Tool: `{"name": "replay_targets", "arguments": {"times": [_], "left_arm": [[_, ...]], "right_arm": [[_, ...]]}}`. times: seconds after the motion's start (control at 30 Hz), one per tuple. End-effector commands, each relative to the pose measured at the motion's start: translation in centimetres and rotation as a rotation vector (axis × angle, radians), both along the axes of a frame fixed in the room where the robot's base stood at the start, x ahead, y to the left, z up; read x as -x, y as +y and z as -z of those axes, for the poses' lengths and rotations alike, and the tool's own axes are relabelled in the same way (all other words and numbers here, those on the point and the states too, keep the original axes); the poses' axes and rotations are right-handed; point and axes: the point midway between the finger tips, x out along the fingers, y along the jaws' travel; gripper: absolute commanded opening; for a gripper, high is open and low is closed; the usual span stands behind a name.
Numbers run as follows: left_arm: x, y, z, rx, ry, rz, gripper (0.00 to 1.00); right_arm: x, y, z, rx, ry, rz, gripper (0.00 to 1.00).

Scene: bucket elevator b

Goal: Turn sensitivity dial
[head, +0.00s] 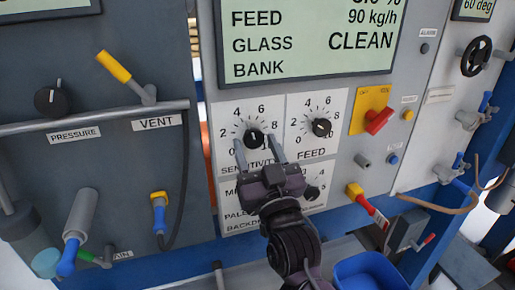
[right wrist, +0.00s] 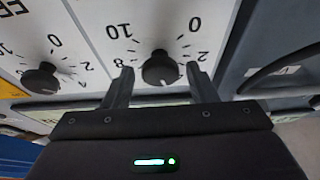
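The sensitivity dial (head: 254,139) is a black round knob on a white numbered plate, above the label "SENSITIVITY". It also shows in the right wrist view (right wrist: 160,68). My right gripper (head: 259,148) is open, with one finger on each side of the dial. In the right wrist view my right gripper (right wrist: 157,82) shows gaps between both fingers and the knob; I cannot tell whether the fingertips reach its depth. The word on the plate is partly covered by the gripper. My left gripper is not in view.
The feed dial (head: 322,127) sits just right, also seen in the right wrist view (right wrist: 40,80). Further right are a red switch on a yellow plate (head: 376,120) and a red-handled valve (head: 367,205). A display (head: 305,40) is above. A blue bin (head: 368,272) stands below.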

Motion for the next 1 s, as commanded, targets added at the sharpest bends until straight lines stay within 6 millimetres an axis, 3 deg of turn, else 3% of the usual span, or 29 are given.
{"name": "replay_targets", "arguments": {"times": [0.03, 0.27, 0.63, 0.87, 0.9, 1.0], "left_arm": [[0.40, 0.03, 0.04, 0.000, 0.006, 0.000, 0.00], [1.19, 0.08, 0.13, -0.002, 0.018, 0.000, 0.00], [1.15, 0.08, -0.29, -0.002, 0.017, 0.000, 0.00], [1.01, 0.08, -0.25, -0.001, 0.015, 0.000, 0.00], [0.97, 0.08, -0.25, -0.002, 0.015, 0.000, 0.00], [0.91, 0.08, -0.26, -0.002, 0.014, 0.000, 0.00]], "right_arm": [[0.01, 0.00, 0.02, 0.000, 0.000, 0.000, 0.45], [0.03, 0.00, 0.02, 0.001, 0.000, 0.000, 0.15], [0.05, 0.25, -0.07, -0.200, 0.066, 0.000, 0.15], [0.07, 0.24, -0.03, -0.204, 0.066, 0.000, 0.15], [0.07, 0.24, -0.03, -0.204, 0.066, 0.000, 0.40], [0.07, 0.24, -0.03, -0.203, 0.066, 0.000, 0.53]]}}
